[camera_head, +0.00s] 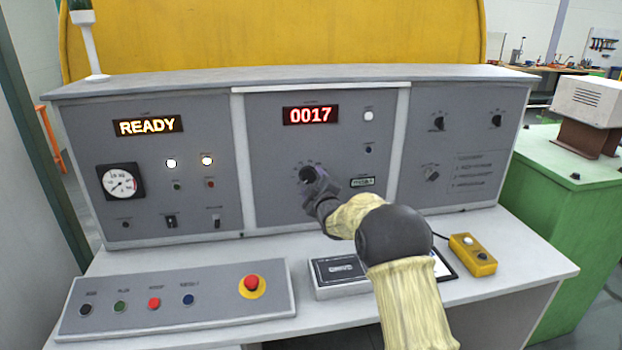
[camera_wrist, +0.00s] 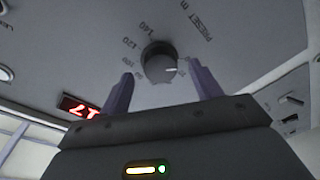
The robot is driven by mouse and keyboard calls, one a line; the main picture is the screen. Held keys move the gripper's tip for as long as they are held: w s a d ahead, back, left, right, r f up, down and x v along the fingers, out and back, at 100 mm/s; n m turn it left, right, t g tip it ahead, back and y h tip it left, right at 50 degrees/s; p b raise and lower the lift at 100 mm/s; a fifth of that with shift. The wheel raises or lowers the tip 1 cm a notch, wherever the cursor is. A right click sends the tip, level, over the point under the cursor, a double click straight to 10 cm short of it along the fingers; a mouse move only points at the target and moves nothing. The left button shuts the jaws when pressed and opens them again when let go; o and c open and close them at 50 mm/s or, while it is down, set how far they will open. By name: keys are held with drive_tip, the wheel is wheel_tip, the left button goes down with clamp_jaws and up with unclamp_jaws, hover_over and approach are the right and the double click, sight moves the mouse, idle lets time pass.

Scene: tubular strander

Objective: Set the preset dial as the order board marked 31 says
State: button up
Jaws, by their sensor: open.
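The preset dial (camera_wrist: 158,62) is a round dark knob with a white pointer mark. In the wrist view the pointer aims right, away from the printed numbers on the left, with the label "PRESET m" (camera_wrist: 195,22) to its upper right. My gripper (camera_wrist: 162,82) is open, one finger on either side of the dial; I cannot tell whether either touches it. No order board marked 31 can be made out.
The red display (camera_head: 309,115) reads 0017 and the left display (camera_head: 147,126) reads READY. A red stop button (camera_head: 251,283) is on the desk console. A grey box (camera_head: 338,272) and yellow button box (camera_head: 472,254) lie on the desk near my arm.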

sight(308, 176)
drive_tip(key=shift+x, duration=1.3)
drive_tip(key=c, duration=1)
drive_tip(key=shift+f+m+b, duration=0.15)
drive_tip(key=shift+m+b, duration=0.2)
drive_tip(key=shift+m, duration=0.05)
drive_tip(key=m+b, duration=0.3)
drive_tip(key=shift+f, duration=0.15)
drive_tip(key=shift+a+m+t+b, duration=0.1)
drive_tip(key=shift+m+t+b, duration=0.2)
drive_tip(key=shift+m+b, duration=1.15)
drive_tip(key=shift+m, duration=0.35)
